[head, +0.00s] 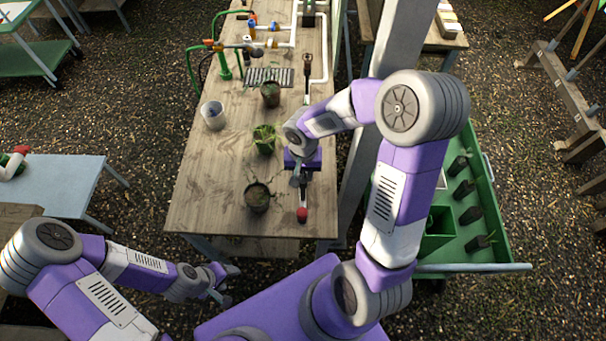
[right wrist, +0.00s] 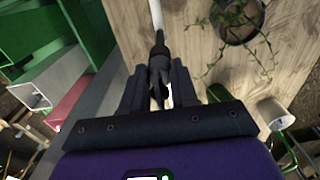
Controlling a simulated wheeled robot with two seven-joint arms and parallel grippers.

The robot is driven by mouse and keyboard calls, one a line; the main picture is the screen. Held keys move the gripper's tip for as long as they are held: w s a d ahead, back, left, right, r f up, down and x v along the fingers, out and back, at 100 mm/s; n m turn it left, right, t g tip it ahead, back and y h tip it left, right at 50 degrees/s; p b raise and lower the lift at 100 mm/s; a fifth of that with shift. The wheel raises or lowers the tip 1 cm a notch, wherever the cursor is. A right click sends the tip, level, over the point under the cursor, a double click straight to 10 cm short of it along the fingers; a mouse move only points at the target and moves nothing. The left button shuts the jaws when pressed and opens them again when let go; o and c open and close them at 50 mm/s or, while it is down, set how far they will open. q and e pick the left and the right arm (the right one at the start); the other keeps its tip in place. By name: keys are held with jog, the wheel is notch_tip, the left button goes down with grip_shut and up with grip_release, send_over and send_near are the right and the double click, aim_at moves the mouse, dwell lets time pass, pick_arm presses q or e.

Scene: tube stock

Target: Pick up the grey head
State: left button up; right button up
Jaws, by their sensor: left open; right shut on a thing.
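My right gripper (head: 300,181) is above the near right part of the wooden table. In the right wrist view its fingers (right wrist: 159,88) are closed on a dark grey piece, which I take to be the grey head (right wrist: 158,68). A thin white tube (right wrist: 156,14) runs from this piece, and in the head view a red end (head: 302,214) shows just below the gripper. The fingers hide part of the piece, and I cannot tell whether it is clear of the tabletop. My left gripper (head: 226,292) is open and empty, low in front of the table.
The wooden table (head: 200,180) bears a near potted plant (head: 257,197), a middle one (head: 264,139), a far one (head: 270,94) and a clear cup (head: 213,115). Pipes and valves stand at its far end. A post (head: 362,165) and a green cart (head: 500,235) are to the right.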

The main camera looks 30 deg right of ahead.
grip_shut()
notch_tip(320, 180, up, 10)
jog(key=shift+r, duration=0.1)
dwell(0.5)
jog(key=shift+r+p, duration=1.9)
jog(key=shift+r, duration=0.55)
